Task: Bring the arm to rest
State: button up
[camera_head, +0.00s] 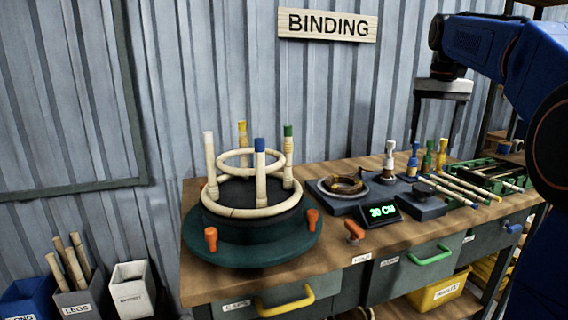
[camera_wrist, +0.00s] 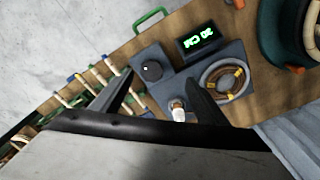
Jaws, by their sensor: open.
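My blue arm (camera_head: 490,45) reaches in from the upper right of the head view. My gripper (camera_head: 434,128) hangs from it, fingers down, above the back right of the bench. Its two fingers are apart with nothing between them. In the wrist view my gripper (camera_wrist: 162,82) also shows spread fingers, with a dark round knob (camera_wrist: 152,70) and a white-topped peg (camera_wrist: 178,110) visible below. The gripper appears clear of the bench and touches nothing that I can see.
A round frame of pale rattan with upright posts (camera_head: 260,185) stands on a dark green turntable (camera_head: 235,250) at left. A coil on a plate (camera_head: 345,187), a display reading 30 CM (camera_head: 382,212) and capped pegs (camera_head: 412,160) stand nearby. Green trays (camera_head: 490,172) lie far right.

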jog(key=s+a+f+n+t, duration=0.1)
jog(key=s+a+f, duration=0.3)
jog(key=s+f, duration=0.6)
jog(key=s+a+f+n+t, duration=0.1)
jog(key=s+a+f, duration=0.3)
jog(key=s+f, duration=0.6)
jog(key=s+a+f+n+t, duration=0.2)
jog(key=s+a+f, duration=0.2)
jog(key=s+f, duration=0.6)
jog(key=s, duration=0.3)
jog(key=shift+a, duration=0.25)
